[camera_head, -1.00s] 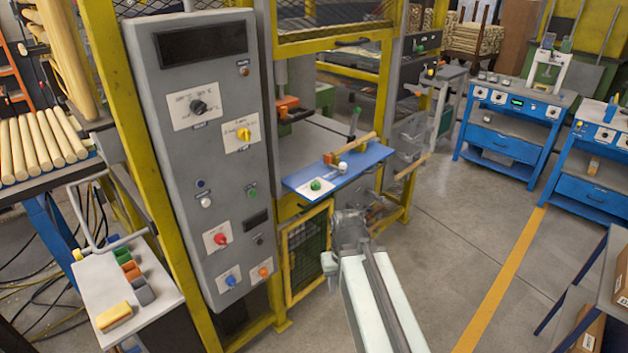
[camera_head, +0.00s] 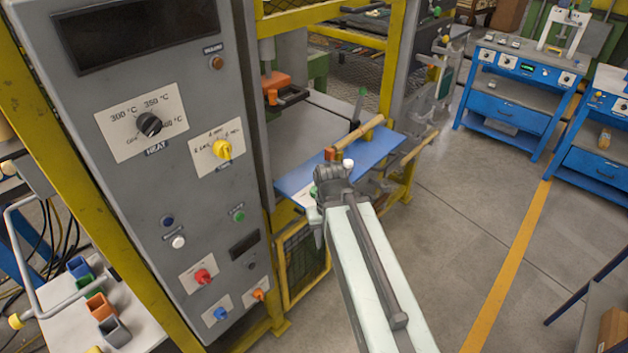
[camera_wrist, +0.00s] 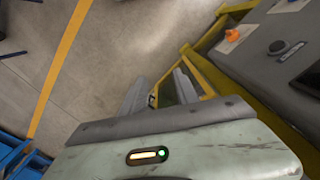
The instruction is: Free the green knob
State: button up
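The green knob (camera_head: 313,190) is on a white plate on the blue shelf (camera_head: 383,150) in the head view. My arm covers most of it, so only a sliver shows. A second white-topped knob (camera_head: 348,164) stands to its right. In the wrist view, my gripper (camera_wrist: 160,88) has its two fingers apart with nothing held between them. Floor and a yellow frame show beyond them, and the green knob does not show there. In the head view, my arm reaches to the front of the shelf; the gripper itself is hard to make out.
A grey control panel (camera_head: 140,60) with several knobs and buttons, including a green button (camera_head: 239,215), stands left of the shelf. A wooden rod (camera_head: 360,133) lies on the shelf. A yellow frame (camera_head: 398,60) surrounds the machine. Blue benches (camera_head: 505,95) stand right; the floor between is open.

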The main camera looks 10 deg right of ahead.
jog(key=shift+o, duration=1)
jog(key=o, duration=0.3)
jog(key=shift+w+r+p, duration=0.15)
jog(key=shift+r+p, duration=0.25)
jog(key=w+r+p, duration=0.3)
jog(key=r+p, duration=1.1)
jog(key=w+m, duration=0.4)
jog(key=w, duration=0.1)
jog(key=w+m, duration=0.4)
jog(key=w, duration=0.2)
jog(key=shift+w+f+m, duration=0.1)
jog(key=shift+w+m, duration=0.1)
jog(key=shift+m, duration=0.2)
jog(key=shift+w+m, duration=0.25)
jog(key=shift+m, duration=0.15)
notch_tip(320, 180, down, 8)
jog(key=b, duration=0.8)
